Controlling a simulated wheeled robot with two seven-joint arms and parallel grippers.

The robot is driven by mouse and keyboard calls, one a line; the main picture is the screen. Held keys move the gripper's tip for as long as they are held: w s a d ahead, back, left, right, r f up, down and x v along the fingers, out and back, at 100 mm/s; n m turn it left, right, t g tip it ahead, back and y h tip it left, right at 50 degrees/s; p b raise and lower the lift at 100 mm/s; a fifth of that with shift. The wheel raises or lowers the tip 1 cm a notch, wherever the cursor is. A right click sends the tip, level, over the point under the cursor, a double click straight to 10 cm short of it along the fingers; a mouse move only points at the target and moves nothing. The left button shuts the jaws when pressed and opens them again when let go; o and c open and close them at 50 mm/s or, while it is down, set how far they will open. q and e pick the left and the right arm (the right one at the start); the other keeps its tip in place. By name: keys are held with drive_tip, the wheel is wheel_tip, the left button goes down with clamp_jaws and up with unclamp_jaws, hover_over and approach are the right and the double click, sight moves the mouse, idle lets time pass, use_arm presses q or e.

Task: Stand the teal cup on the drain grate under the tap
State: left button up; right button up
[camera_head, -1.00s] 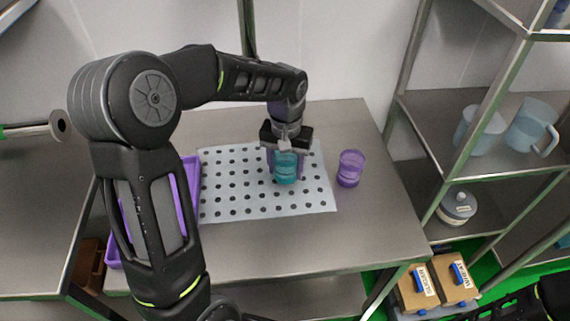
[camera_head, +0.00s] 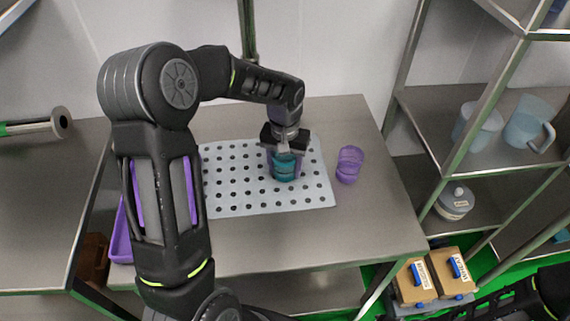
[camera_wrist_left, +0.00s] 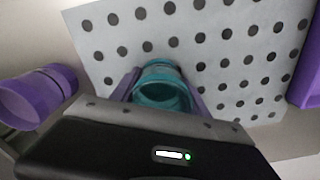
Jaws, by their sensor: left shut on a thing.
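The teal cup (camera_head: 284,172) is upright over the middle-right of a pale perforated sheet (camera_head: 235,200) in the head view. I cannot tell whether its base touches the sheet. My left gripper (camera_head: 284,160) points down with its purple fingers on either side of the cup, shut on it. The left wrist view also shows the teal cup (camera_wrist_left: 162,88) between the fingers, its open rim towards the camera. No tap or drain grate can be clearly made out. My right gripper is not in view.
A purple cup (camera_head: 349,165) stands on the steel table (camera_head: 300,240), right of the sheet. A purple tray (camera_head: 121,240) is partly hidden behind my left arm. A rack (camera_head: 460,165) with jugs is on the right. A metal pipe end (camera_head: 61,122) juts in at left.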

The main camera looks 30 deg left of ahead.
use_arm(q)
drive_tip(key=shift+f, duration=0.2)
drive_tip(key=o, duration=1.3)
drive_tip(key=shift+r, duration=0.1)
wheel_tip(320, 180, up, 12)
drive_tip(key=shift+r+b, duration=0.1)
drive_tip(key=shift+b, duration=0.45)
